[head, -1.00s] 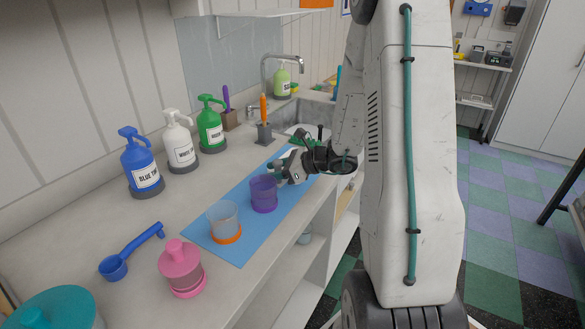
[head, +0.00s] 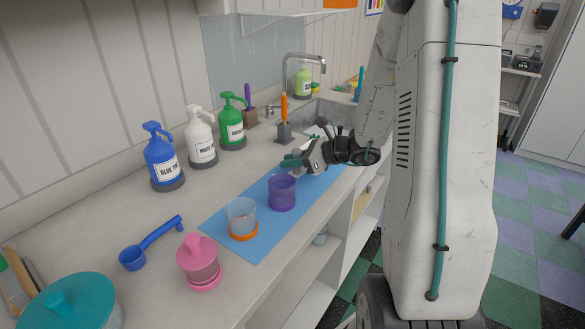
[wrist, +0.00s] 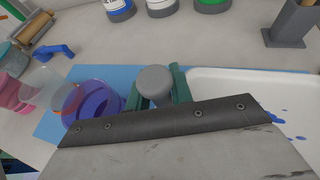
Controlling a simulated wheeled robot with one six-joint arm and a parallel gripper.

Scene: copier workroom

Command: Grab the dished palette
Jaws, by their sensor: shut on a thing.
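The dished palette (wrist: 250,100) is white with blue paint spots and fills the right of the wrist view. Its lower part is hidden behind my wrist. My gripper (wrist: 155,88) has its green fingers closed around a grey round knob (wrist: 155,80) beside the palette's left edge. The knob appears to be the palette's grip, but the join is hidden. In the head view my gripper (head: 292,162) is above the far part of the blue mat, just beyond the purple cup (head: 282,193). The palette is mostly hidden behind my gripper there.
A clear cup with an orange base (head: 242,218) stands on the blue mat (head: 258,245). A pink lidded pot (head: 198,262), a blue scoop (head: 150,243) and a teal lidded pot (head: 70,302) are nearer. Pump bottles (head: 162,160) line the wall. A sink lies beyond.

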